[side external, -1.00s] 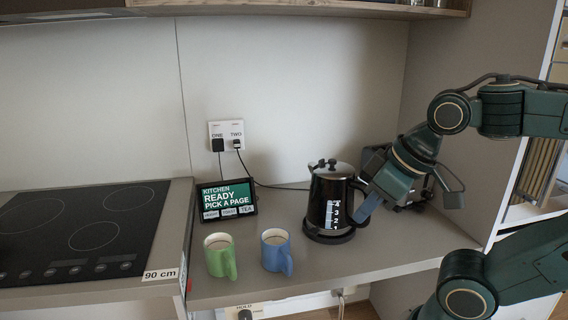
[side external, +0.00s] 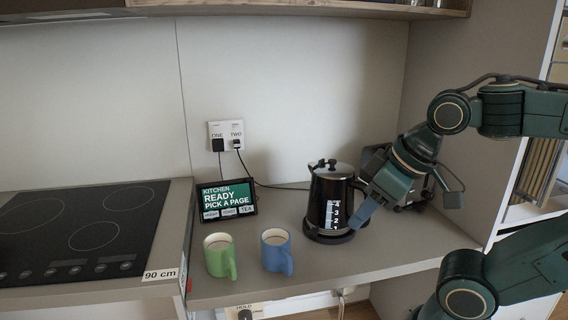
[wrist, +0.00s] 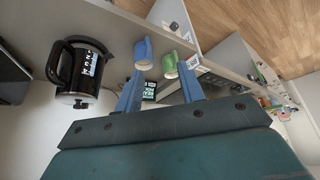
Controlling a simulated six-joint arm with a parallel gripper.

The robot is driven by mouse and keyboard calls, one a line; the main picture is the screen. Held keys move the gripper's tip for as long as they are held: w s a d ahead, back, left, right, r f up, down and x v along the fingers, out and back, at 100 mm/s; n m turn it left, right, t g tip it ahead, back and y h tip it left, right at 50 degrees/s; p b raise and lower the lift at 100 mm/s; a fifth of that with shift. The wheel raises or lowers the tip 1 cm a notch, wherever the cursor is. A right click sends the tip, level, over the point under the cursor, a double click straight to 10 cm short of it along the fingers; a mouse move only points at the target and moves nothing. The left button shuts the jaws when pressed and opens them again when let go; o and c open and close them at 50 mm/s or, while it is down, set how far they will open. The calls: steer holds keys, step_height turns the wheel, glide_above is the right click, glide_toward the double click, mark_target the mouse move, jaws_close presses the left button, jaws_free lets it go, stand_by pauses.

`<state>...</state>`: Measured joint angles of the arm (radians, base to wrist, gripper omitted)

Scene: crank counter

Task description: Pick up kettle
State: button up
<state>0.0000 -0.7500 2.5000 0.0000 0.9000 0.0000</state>
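The black kettle (side external: 323,205) stands upright on its base on the counter, with a silver lid and white level marks. Its handle is on the right side, partly behind my gripper. It also shows at the left of the wrist view (wrist: 82,69), handle toward the picture's left. My gripper (side external: 358,220) is low at the kettle's right front in the side view. In the wrist view, the two blue fingers (wrist: 158,82) are spread apart with nothing between them. The kettle lies outside the fingers, to their left. Whether a finger touches it I cannot tell.
A green mug (side external: 219,257) and a blue mug (side external: 276,252) stand left of the kettle. A small screen (side external: 227,202) stands behind them. A black hob (side external: 85,230) is at the left. A dark appliance (side external: 378,165) sits behind my gripper. Cables hang from a wall socket (side external: 226,136).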

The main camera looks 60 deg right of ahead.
steer(key=shift+o, duration=0.6)
steer(key=w+d+f+m+g+h, duration=0.3)
steer(key=w+d+m+h, duration=0.1)
steer(key=d+m, duration=0.6)
steer(key=w+d+f+m+g+h, duration=0.3)
steer(key=w+d+m+g+h, duration=0.1)
steer(key=d+m, duration=0.6)
steer(key=shift+w+f+h, duration=0.15)
steer(key=shift+w+h, duration=0.25)
steer(key=shift+w, duration=0.2)
steer(key=shift+d, duration=0.1)
steer(key=x, duration=0.8)
